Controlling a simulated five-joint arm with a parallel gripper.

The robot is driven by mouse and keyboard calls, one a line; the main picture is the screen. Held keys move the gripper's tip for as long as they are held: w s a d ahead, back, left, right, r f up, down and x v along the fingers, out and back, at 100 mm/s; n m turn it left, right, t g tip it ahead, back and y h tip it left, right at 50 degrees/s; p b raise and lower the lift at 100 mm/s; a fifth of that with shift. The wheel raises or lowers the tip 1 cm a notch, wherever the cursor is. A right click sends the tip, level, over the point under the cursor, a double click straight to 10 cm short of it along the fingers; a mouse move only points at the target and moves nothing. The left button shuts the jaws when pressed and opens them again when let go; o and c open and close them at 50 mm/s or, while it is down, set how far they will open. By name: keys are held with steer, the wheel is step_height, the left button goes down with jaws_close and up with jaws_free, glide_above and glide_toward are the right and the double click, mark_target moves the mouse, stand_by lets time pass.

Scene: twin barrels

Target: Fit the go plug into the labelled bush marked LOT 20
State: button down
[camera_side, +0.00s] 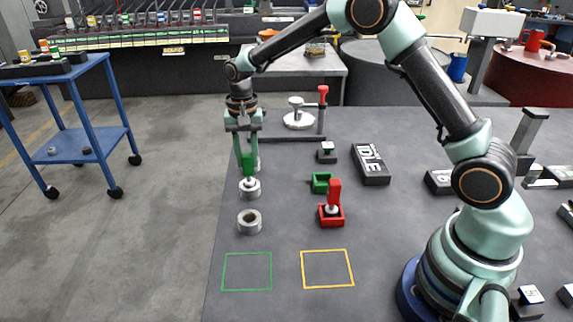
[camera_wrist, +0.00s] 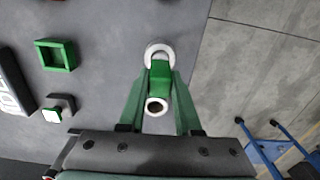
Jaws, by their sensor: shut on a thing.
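My gripper (camera_side: 248,152) points down and is shut on the green handle of the go plug (camera_side: 248,165). In the wrist view the green handle (camera_wrist: 160,72) sits between the two fingers. The plug's pale lower end is at the middle bush (camera_side: 249,189), a grey steel ring; I cannot tell whether it is in the bore. The wrist view shows that bush as a pale ring (camera_wrist: 158,50) beyond the handle. A front bush (camera_side: 249,222) stands open and empty nearer the side camera. Another ring (camera_wrist: 155,106) shows between the fingers. No LOT marking is readable.
An empty green holder (camera_side: 320,184) and a red holder (camera_side: 331,216) with a red-handled plug (camera_side: 334,192) stand to the right. Green (camera_side: 247,271) and yellow (camera_side: 327,268) outlined squares are bare. A black IDLE block (camera_side: 370,164) lies farther back. The bench's left edge is close.

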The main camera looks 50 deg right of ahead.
steer(key=shift+f, duration=0.7)
steer(key=c, duration=0.5)
jaws_free()
steer(key=shift+r, duration=0.1)
step_height(320, 180, up, 12)
steer(key=shift+f, duration=0.25)
steer(key=shift+r, duration=0.2)
